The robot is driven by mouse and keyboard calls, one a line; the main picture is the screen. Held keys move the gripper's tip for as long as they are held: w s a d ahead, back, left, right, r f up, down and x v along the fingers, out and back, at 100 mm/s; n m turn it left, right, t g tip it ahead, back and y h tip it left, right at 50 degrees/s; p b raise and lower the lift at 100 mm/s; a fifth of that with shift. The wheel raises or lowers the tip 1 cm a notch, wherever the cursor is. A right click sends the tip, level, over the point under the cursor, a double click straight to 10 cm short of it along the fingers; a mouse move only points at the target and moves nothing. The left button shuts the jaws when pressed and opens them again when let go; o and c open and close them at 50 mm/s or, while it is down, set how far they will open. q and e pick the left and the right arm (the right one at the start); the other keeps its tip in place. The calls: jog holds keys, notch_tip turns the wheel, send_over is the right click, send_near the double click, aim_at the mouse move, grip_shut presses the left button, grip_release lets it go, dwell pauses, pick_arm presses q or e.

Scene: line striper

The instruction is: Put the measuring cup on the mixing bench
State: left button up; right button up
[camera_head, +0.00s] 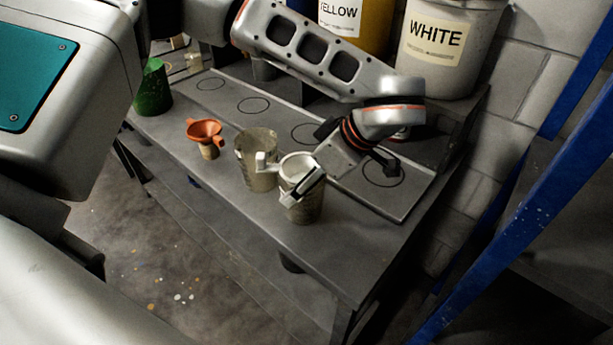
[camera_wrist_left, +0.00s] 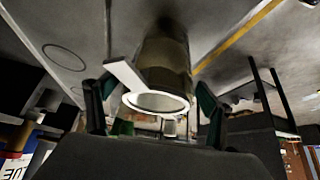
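A grey-beige cup with a white rim and side tab (camera_head: 303,205), apparently the measuring cup, stands upright near the bench's front edge. Its white rim (camera_wrist_left: 158,102) shows between my left fingers in the left wrist view. A similar cup without white (camera_head: 257,165) stands just left of it; I cannot tell for certain which is the measuring cup. My left gripper (camera_head: 308,178) reaches down from the right; it is open around the rim, with gaps beside both fingers (camera_wrist_left: 152,105). The grey bench (camera_head: 225,192) carries both cups. My right gripper is not in view.
An orange funnel (camera_head: 205,133) and a green cup (camera_head: 152,90) stand farther left. A flat plate with marked circles (camera_head: 253,105) lies behind. Buckets labelled YELLOW (camera_head: 341,15) and WHITE (camera_head: 445,50) stand at the back. A blue post (camera_head: 520,190) rises at right. The front-right bench top is clear.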

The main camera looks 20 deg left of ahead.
pick_arm(q)
jog(key=shift+r, duration=0.1)
jog(key=v, duration=1.2)
